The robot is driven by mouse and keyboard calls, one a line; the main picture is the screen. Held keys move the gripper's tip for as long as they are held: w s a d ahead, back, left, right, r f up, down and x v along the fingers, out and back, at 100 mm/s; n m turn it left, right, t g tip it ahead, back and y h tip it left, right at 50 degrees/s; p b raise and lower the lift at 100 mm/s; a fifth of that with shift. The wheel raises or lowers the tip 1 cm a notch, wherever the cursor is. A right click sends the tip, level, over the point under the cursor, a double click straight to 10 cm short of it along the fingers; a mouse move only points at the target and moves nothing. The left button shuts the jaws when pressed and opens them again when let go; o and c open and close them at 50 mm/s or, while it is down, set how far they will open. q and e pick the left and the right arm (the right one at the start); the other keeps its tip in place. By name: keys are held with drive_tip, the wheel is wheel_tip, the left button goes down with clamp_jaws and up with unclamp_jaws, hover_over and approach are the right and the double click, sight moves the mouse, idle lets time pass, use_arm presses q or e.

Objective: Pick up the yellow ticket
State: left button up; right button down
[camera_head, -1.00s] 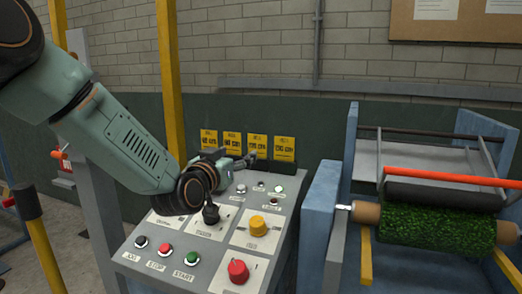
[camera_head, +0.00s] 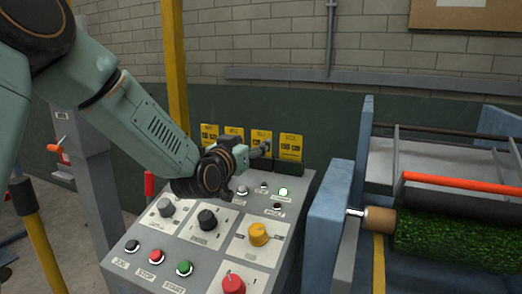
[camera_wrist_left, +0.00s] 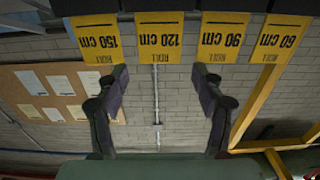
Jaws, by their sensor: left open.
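Several yellow tickets stand in a row at the back of the control console (camera_head: 190,238). In the left wrist view, which is upside down, they read 150 cm (camera_wrist_left: 97,40), 120 cm (camera_wrist_left: 160,40), 90 cm (camera_wrist_left: 222,40) and 60 cm (camera_wrist_left: 280,40). My left gripper (camera_head: 266,149) reaches over the console to the third ticket from the left (camera_head: 261,137) and partly covers it. In the left wrist view the gripper (camera_wrist_left: 160,75) is open and empty, with the 120 cm ticket centred between the fingers' directions. Contact cannot be told. My right gripper is out of view.
A blue-framed machine with a green turf roll (camera_head: 455,240) stands at right. A yellow post (camera_head: 174,65) rises behind my arm.

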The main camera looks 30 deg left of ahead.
sight(261, 135)
use_arm(q)
drive_tip(key=w, duration=0.5)
drive_tip(key=shift+w+a, duration=0.1)
drive_tip(key=shift+a, duration=0.15)
drive_tip(key=shift+w+d, duration=0.2)
drive_tip(key=shift+c, duration=0.3)
drive_tip(key=shift+a, duration=0.15)
drive_tip(key=c, duration=0.5)
drive_tip(key=shift+c, duration=0.2)
drive_tip(key=shift+r, duration=0.1)
